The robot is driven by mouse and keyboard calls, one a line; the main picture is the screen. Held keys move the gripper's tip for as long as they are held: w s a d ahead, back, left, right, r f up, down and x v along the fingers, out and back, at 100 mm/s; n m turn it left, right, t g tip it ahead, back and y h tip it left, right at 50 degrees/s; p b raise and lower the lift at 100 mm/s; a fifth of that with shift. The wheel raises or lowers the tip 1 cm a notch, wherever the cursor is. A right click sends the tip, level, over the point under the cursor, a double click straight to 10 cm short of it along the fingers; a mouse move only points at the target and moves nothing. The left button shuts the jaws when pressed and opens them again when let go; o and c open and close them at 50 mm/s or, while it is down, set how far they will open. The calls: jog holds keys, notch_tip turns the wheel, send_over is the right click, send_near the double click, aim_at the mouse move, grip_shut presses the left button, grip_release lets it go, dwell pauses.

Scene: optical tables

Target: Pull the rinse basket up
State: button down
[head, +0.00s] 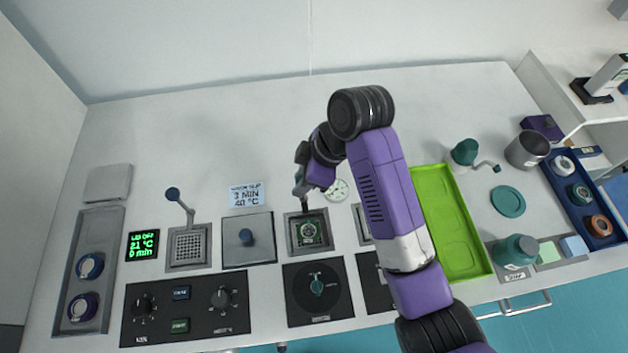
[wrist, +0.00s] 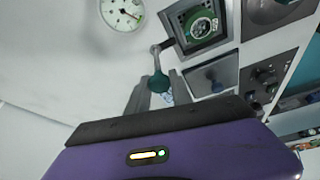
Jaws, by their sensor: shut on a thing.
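The rinse basket (head: 309,232) sits in a square, dark-rimmed well at the middle of the worktop, with a round green-and-grey piece in it. It also shows in the wrist view (wrist: 201,27). A thin arm rises from it to a teal ball knob (wrist: 158,83). My gripper (head: 303,195) is above the well's back edge. In the wrist view its two fingers (wrist: 160,92) are on either side of the knob, shut on it. In the head view the knob is mostly hidden by my gripper.
Left of the well are a lidded square (head: 262,252) with a blue knob and a perforated basket (head: 189,247) with its own raised blue-knobbed handle. A round dial (head: 336,190) lies behind. A green tray (head: 464,265) and teal vessels stand right. Control panels line the front.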

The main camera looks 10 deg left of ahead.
jog(key=shift+w+r+p, duration=0.1)
jog(key=shift+r+p, duration=0.6)
jog(key=shift+r, duration=0.6)
jog(key=c, duration=1.1)
grip_release()
jog(key=shift+c, duration=0.2)
jog(key=v, duration=0.7)
jog(key=shift+r+p, duration=0.35)
jog(key=shift+p, duration=0.05)
jog(key=shift+d, duration=0.15)
